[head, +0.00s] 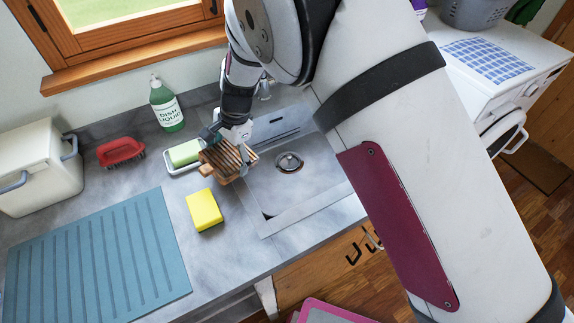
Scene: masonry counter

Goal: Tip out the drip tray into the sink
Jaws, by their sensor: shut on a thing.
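A brown slatted drip tray (222,162) is held in my gripper (231,143) at the left edge of the sink. The gripper is shut on the tray's far side, and its fingers hide part of it. The tray looks tilted, with its slats facing up. I cannot tell whether it touches the counter or sink rim. The grey sink (312,174) lies just right of the tray, with a round drain in its floor. The part of the sink behind my arm is hidden.
A green-and-white sponge in a white dish (183,155) sits close left of the drip tray. A yellow sponge (204,210) lies in front.

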